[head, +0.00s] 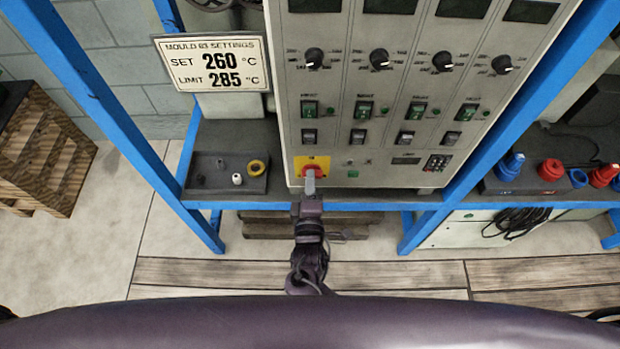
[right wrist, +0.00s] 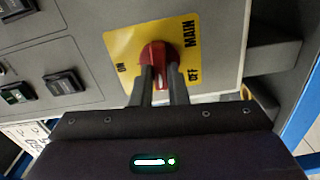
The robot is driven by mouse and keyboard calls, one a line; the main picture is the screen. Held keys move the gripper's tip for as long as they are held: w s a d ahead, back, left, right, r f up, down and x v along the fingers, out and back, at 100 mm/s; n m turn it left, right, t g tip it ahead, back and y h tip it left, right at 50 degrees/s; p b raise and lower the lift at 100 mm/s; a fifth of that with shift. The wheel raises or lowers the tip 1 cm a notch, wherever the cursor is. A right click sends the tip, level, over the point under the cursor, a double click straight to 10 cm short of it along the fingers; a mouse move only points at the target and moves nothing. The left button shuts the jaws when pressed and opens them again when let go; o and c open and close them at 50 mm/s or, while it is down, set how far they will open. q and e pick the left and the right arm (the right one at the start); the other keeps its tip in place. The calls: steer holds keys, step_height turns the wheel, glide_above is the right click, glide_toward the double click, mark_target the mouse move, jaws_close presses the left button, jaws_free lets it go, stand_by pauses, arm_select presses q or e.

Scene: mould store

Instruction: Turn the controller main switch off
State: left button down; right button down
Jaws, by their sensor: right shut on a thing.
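The main switch is a red rotary knob (right wrist: 157,52) on a yellow plate (right wrist: 120,42) marked MAIN, ON and OFF. In the head view the plate (head: 325,165) sits at the lower left corner of the grey controller panel (head: 375,100). My right gripper (head: 309,184) reaches up to it from below. In the right wrist view its two fingers (right wrist: 164,88) are shut on the red knob, one on each side. The fingers hide part of the knob, and I cannot tell which mark it points at. My left gripper is not in view.
Dials and rocker switches (head: 365,108) fill the panel above. A settings sign (head: 212,62) reads SET 260, LIMIT 285. A dark tray (head: 205,180) with small parts lies left of the panel. Blue frame posts (head: 95,95) stand on both sides. Red and blue fittings (head: 550,170) are at right.

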steer(key=shift+n, duration=0.5)
steer(key=c, duration=1.4)
jaws_free()
steer(key=shift+c, duration=0.2)
steer(key=s, duration=0.7)
steer(key=shift+s, duration=0.4)
